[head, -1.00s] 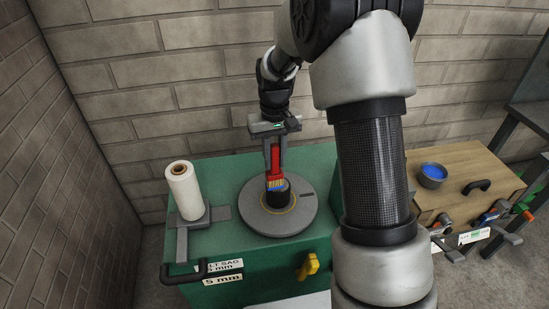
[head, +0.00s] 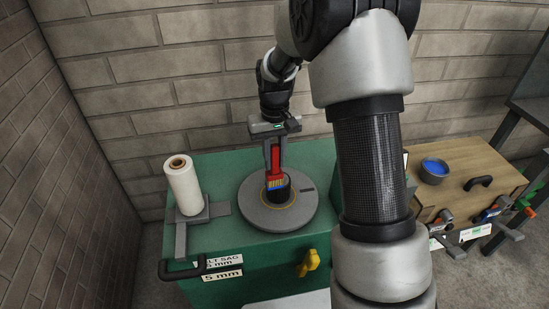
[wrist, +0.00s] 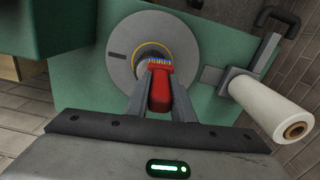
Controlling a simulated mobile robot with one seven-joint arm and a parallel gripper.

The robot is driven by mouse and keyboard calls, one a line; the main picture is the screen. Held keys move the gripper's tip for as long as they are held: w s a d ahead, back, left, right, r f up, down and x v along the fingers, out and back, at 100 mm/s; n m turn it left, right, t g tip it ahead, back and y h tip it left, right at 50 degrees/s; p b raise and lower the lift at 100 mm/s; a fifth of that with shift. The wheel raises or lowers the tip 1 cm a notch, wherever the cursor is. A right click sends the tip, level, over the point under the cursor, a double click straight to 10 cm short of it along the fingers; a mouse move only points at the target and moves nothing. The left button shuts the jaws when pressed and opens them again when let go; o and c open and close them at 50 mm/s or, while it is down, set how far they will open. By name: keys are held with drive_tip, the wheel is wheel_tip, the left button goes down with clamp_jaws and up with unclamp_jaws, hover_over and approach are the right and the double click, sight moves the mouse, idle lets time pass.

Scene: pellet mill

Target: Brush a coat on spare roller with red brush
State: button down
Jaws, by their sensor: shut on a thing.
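My gripper (head: 275,150) is shut on the red brush (head: 275,162) and holds it upright, head down. The brush's lower end shows blue and yellow; in the wrist view the red brush (wrist: 160,90) lies between my fingers (wrist: 160,78). Its end is at a short dark cylinder, which looks like the spare roller (head: 278,195), and overlaps it in view. Whether the bristles touch it is hard to tell. The roller stands on a round grey disc (head: 300,212), inside a yellow ring, and shows in the wrist view (wrist: 150,52) partly behind the brush. Any coat on it is unclear.
The disc sits on a green cabinet (head: 230,165). A white roll (head: 183,190) stands on a grey bracket at its left, near a black handle (head: 185,271). A yellow handle (head: 309,262) is in front. A bowl of blue paint (head: 434,171) sits on the wooden bench (head: 455,160) at right.

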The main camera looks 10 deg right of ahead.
drive_tip(key=shift+d, duration=0.15)
drive_tip(key=shift+w+d, duration=0.2)
drive_tip(key=shift+d, duration=1.55)
drive_tip(key=shift+w, duration=0.15)
drive_tip(key=shift+w+a+p, duration=0.1)
drive_tip(key=shift+w+p, duration=0.25)
drive_tip(key=shift+w, duration=0.55)
drive_tip(key=shift+a, duration=0.1)
drive_tip(key=shift+s+a, duration=0.2)
drive_tip(key=shift+a, duration=1.6)
drive_tip(key=shift+w, duration=0.1)
